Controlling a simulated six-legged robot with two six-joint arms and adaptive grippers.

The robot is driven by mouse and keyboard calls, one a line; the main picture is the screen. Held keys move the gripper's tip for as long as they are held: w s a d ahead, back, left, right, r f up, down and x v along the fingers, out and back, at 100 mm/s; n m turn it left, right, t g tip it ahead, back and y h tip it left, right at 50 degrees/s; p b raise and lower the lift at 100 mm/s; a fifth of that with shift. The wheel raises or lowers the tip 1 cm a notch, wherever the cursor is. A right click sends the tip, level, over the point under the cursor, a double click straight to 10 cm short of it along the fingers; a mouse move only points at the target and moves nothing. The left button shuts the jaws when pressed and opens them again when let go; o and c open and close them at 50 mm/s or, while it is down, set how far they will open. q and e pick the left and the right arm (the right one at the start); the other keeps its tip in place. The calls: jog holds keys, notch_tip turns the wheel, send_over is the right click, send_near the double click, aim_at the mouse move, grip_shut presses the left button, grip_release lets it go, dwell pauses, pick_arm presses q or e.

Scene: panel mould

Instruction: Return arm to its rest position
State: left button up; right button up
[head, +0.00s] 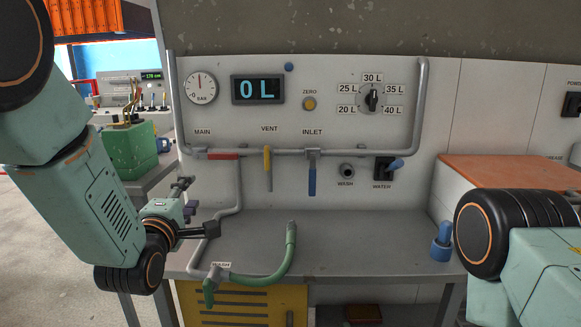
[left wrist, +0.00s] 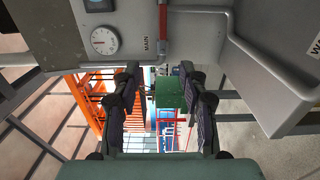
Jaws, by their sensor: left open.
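My left arm comes in from the left in the head view, and its gripper (head: 198,208) is in front of the left end of the bench. The two dark fingers are spread apart with nothing between them. In the left wrist view the open fingers (left wrist: 159,70) stand on either side of a gap, with a green box (left wrist: 172,88) far behind it. My right arm shows at the lower right of the head view; its gripper is not visible.
The panel has a red MAIN handle (head: 222,156), yellow VENT handle (head: 267,168) and blue INLET handle (head: 312,173). The display (head: 258,89) reads 0 L. A green hose (head: 288,255) lies on the grey bench (head: 345,240), whose middle is clear. A blue-handled object (head: 441,243) stands right.

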pick_arm(q)
jog(key=s+a+f+m+g, duration=0.1)
jog(key=s+f+m+g, duration=0.2)
jog(key=s+f, duration=0.5)
jog(key=s+a+f+m+g, duration=0.1)
jog(key=s+f+m+g, duration=0.3)
jog(key=f, duration=0.8)
jog(key=s+f+m+g, duration=0.2)
jog(key=s+f+g, duration=0.1)
jog(key=s+f, duration=0.55)
jog(key=s+f+m+g, duration=0.4)
jog(key=s+f, duration=0.1)
jog(key=s, duration=0.7)
jog(key=s+f+m+g, duration=0.4)
jog(key=s+f, duration=0.1)
jog(key=s, duration=0.7)
jog(key=shift+s+a+f+y, duration=0.15)
jog(key=shift+s+f+y, duration=0.1)
jog(key=shift+y, duration=0.05)
